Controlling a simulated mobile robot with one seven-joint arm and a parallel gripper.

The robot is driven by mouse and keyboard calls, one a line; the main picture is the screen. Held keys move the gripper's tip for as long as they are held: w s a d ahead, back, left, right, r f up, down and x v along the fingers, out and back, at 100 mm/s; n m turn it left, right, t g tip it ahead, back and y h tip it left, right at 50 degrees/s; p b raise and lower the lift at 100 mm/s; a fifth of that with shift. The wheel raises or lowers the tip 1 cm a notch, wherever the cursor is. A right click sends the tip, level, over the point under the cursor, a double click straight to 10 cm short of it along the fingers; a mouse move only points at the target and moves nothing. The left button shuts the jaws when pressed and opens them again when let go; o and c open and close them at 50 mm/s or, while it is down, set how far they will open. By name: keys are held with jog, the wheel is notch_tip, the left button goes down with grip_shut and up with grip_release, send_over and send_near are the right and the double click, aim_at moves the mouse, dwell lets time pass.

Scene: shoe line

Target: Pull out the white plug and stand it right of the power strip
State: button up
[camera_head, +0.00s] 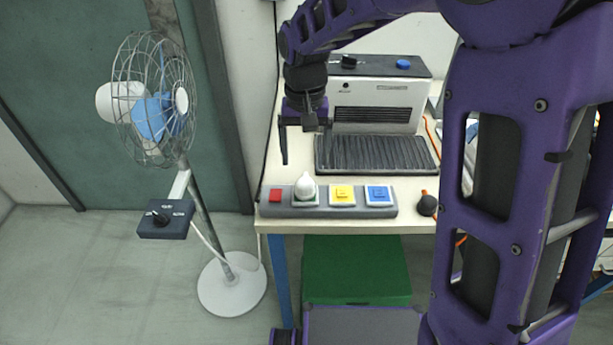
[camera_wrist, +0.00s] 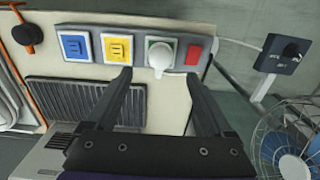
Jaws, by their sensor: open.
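The white plug (camera_head: 305,188) sits upright in the green-edged socket of the grey power strip (camera_head: 325,211), at the front edge of the table. In the wrist view the white plug (camera_wrist: 159,56) shows between the yellow socket (camera_wrist: 117,48) and the red switch (camera_wrist: 194,51). My gripper (camera_head: 304,152) is open and empty, above the table behind the plug. In the wrist view my gripper's (camera_wrist: 158,76) two fingers point toward the strip, one on either side of the plug's line, apparently not touching it.
A black knob-like object (camera_head: 427,204) stands just right of the strip. A white machine (camera_head: 378,105) with a ribbed dark tray (camera_head: 375,154) is behind. A fan (camera_head: 155,105) with a control box (camera_head: 166,218) stands left of the table. A green box (camera_head: 355,270) is below.

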aim_at(305, 181)
jog(key=shift+w+f, duration=0.1)
jog(key=shift+w, duration=0.05)
jog(key=shift+f, duration=0.1)
notch_tip(305, 181, down, 9)
jog(key=b, duration=0.6)
jog(key=shift+c, duration=0.2)
dwell(1.1)
grip_shut()
jog(key=shift+r, duration=0.2)
jog(key=shift+r+p, duration=2.3)
jog(key=shift+r, duration=0.65)
